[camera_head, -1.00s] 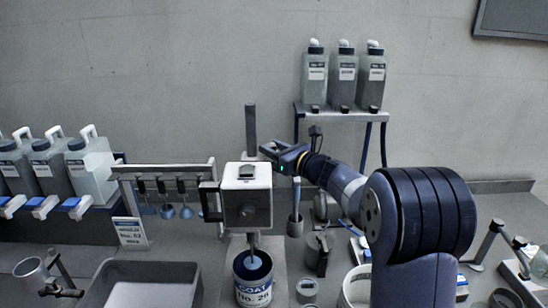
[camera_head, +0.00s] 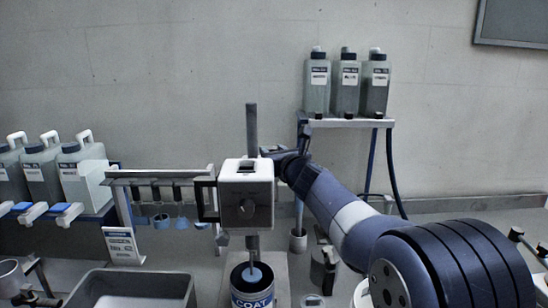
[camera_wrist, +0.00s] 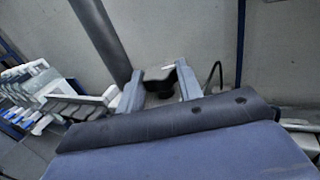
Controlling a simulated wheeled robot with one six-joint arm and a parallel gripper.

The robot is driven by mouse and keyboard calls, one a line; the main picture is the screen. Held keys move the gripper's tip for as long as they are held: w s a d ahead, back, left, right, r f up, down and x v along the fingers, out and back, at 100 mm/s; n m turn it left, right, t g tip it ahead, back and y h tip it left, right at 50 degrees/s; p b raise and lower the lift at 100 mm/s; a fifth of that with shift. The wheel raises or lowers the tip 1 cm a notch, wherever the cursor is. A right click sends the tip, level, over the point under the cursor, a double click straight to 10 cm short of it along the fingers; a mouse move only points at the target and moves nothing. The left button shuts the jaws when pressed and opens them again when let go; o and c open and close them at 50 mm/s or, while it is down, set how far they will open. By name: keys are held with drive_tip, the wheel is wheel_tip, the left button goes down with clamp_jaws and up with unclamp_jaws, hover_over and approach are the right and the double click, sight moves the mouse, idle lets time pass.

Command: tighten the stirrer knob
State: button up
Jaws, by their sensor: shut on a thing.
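My gripper (camera_head: 272,154) is at the right rear of the head, close to the post and partly hidden by the head. In the wrist view my gripper (camera_wrist: 160,86) has its two grey fingers closed around a small dark knob (camera_wrist: 182,68), beside the post (camera_wrist: 103,38). The finger contact is partly hidden by my own wrist.
A rack with hanging paddles (camera_head: 165,178) stands left of the stirrer, above a grey tray (camera_head: 135,285). Jugs (camera_head: 80,175) stand at the far left. Bottles (camera_head: 346,85) stand on a raised shelf (camera_head: 350,122) behind my arm. Small cups lie right of the pot.

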drive_tip(key=o, duration=1)
drive_tip(key=shift+d, duration=0.1)
